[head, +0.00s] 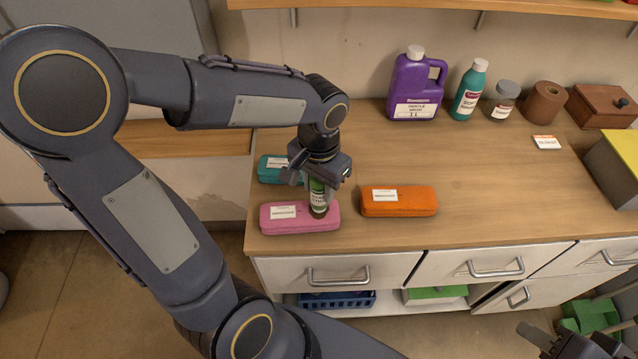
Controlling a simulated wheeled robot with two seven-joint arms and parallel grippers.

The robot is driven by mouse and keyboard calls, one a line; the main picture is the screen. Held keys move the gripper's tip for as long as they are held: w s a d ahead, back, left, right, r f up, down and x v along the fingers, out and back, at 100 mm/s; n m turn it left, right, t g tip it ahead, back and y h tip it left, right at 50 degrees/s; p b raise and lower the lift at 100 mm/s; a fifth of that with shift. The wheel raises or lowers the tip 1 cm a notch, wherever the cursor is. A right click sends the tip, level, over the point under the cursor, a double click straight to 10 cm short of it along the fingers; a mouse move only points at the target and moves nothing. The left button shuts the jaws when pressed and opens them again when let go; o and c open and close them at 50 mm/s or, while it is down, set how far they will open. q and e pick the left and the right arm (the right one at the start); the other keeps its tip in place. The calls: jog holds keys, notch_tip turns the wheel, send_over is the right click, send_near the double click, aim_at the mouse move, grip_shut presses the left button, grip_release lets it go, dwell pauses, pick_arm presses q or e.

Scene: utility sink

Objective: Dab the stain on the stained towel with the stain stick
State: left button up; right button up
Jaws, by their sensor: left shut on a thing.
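A dark part of my right gripper (562,343) shows at the bottom right edge, mostly cut off. I see no stained towel or stain in this view.
A teal case (272,169) and an orange case (400,201) lie near the stick. The counter's middle is clear.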

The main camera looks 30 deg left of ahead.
pick_arm(q)
jog(key=shift+f+b, duration=0.45)
jog(key=shift+f, duration=0.15)
dwell(1.3)
jog(key=shift+r, duration=0.1)
notch_tip(320, 180, up, 7)
jog(key=p, duration=0.6)
dwell(0.7)
